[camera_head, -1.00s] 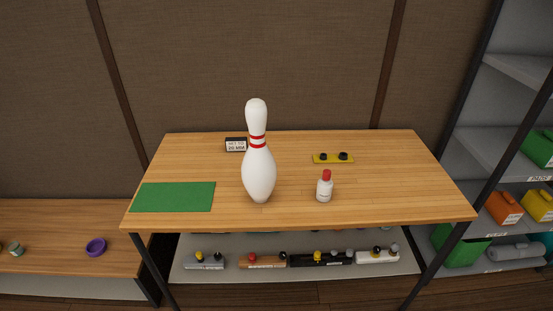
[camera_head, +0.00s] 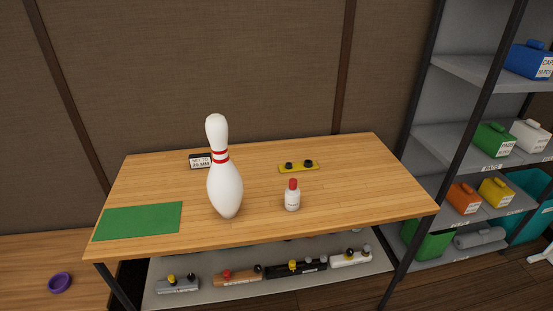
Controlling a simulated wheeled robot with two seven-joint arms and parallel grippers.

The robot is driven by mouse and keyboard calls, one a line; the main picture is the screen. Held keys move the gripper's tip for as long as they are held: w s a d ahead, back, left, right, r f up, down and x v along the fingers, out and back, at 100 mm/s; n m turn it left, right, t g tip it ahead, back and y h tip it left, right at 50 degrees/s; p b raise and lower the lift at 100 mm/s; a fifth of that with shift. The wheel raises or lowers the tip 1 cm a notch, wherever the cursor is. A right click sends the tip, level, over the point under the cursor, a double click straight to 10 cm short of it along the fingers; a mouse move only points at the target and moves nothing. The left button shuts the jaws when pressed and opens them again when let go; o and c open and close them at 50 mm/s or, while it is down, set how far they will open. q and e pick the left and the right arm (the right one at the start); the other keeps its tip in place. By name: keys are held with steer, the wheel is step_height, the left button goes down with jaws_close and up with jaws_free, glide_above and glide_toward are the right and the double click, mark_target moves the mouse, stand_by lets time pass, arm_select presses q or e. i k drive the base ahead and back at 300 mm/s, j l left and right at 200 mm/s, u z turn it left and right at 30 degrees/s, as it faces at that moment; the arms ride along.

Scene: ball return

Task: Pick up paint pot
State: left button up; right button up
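A small white bottle with a red cap (camera_head: 292,196) stands upright on the wooden table (camera_head: 345,205), right of the bowling pin. Its label is too small to read, so I cannot tell whether it is the paint pot. No other clear paint pot shows on the tabletop. Neither of my grippers is in view.
A white bowling pin (camera_head: 226,185) stands beside a green mat (camera_head: 138,221). A small sign (camera_head: 200,162) and a yellow plate with black knobs (camera_head: 298,167) lie behind. Several knobbed blocks sit on the lower shelf (camera_head: 215,297). A purple ring (camera_head: 60,283) is at left, shelving (camera_head: 470,75) at right.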

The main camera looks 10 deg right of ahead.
mark_target(292, 197)
steer(key=i+l+u, duration=0.1)
steer(key=l, duration=0.25)
steer(key=i+l+u, duration=0.1)
steer(key=i+l, duration=0.2)
steer(key=i+l+u, duration=0.1)
steer(key=l, duration=0.3)
steer(key=i+l+u, duration=0.1)
steer(key=i+l, duration=0.15)
steer(key=l, duration=0.1)
